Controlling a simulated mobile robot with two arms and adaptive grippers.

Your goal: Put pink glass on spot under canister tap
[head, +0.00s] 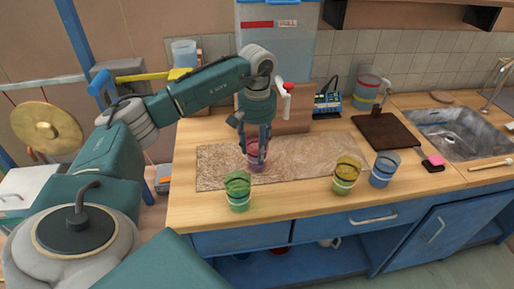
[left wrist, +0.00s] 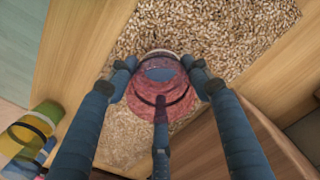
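The pink glass (head: 257,163) is at the textured mat (head: 215,167), below my left gripper (head: 256,148). In the left wrist view the pink glass (left wrist: 160,92) sits between the fingers of my left gripper (left wrist: 160,78), which close around its sides. I cannot tell whether the glass rests on the mat or hangs just above it. The canister (head: 278,50) is tall and pale blue, behind the mat. Its white tap (head: 287,100) has a red handle and is right of my gripper. No marked spot shows under the tap. My right gripper is out of view.
A green glass (head: 238,191) stands at the counter front, near my left gripper. A yellow glass (head: 346,175) and a blue glass (head: 384,169) stand to the right. The mat's right part is clear.

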